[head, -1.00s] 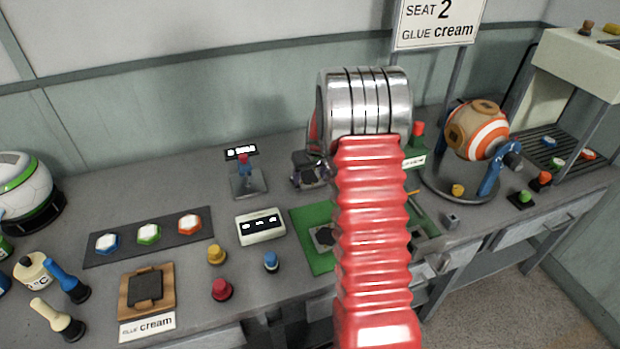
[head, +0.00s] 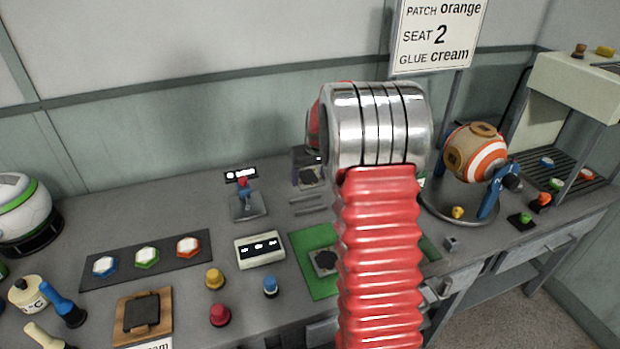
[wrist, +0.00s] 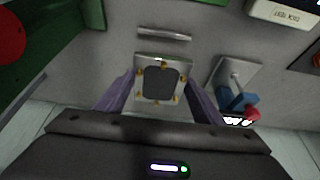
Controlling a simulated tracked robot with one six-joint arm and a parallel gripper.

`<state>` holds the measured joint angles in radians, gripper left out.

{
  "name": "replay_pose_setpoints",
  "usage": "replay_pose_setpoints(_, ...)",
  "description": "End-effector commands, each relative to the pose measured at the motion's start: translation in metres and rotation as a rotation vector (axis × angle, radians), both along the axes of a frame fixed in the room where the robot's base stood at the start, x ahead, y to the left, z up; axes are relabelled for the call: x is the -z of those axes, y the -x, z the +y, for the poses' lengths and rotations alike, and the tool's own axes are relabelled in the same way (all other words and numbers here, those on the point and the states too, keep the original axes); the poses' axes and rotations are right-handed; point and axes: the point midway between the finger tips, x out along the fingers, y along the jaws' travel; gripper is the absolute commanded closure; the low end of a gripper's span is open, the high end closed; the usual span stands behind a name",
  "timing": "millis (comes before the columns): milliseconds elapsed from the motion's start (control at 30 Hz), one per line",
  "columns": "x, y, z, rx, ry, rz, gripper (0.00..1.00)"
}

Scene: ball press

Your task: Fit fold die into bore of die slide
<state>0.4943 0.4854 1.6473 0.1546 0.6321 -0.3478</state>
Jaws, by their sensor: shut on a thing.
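The fold die (wrist: 160,84) is a pale metal block with a dark many-sided face and small brass studs. It sits between the two purple fingers of my gripper (wrist: 159,92) in the wrist view, and the fingers are shut on it. In the head view the die (head: 311,177) shows left of my red arm, above the bench's rear part. The die slide (head: 325,261) seems to be the grey plate with a dark opening on the green mat, nearer the front. My arm hides the mat's right part.
A white display box (head: 260,249) is beside the green mat (head: 305,243). A striped ball (head: 477,152) on a stand is at right.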

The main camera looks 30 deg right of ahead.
Motion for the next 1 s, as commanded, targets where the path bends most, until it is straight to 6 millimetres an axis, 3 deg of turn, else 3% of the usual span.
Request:
replay_pose_setpoints(300, 0.0, 0.0, 0.001, -0.001, 0.001, -0.001, 0.67)
replay_pose_setpoints(467, 0.001, -0.002, 0.02, -0.015, 0.001, 0.0, 0.67)
replay_pose_setpoints(667, 0.005, -0.003, 0.084, -0.065, 0.002, 0.005, 0.67)
replay_pose_setpoints(1000, 0.016, 0.023, 0.223, -0.18, 0.003, 0.004, 0.67)
